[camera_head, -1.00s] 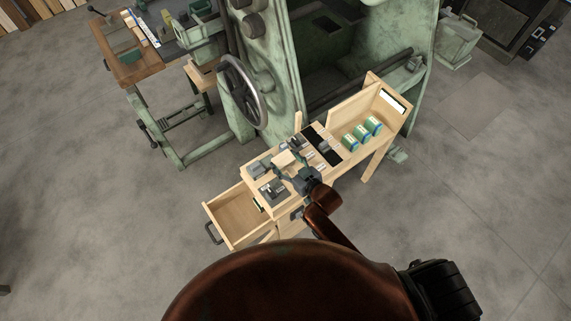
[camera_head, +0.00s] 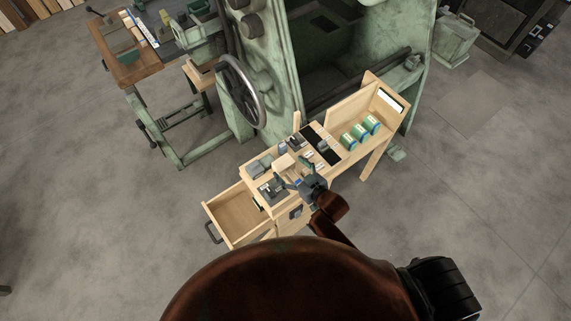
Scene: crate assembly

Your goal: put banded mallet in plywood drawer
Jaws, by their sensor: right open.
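The plywood drawer (camera_head: 234,213) is pulled out at the left end of the wooden bench, and the part of its inside that shows is empty. A pale wooden block (camera_head: 284,161), which looks like the head of the banded mallet, lies on the bench top; its bands are too small to make out. My right gripper (camera_head: 291,175) is open over the bench top, just on the near side of the pale block. It and my arm hide part of the bench top and whatever lies beneath. My left gripper is not in view.
Grey metal pieces (camera_head: 271,188) lie near the gripper on the bench. A large green machine with a handwheel (camera_head: 243,92) rises behind. The floor left of the drawer is clear.

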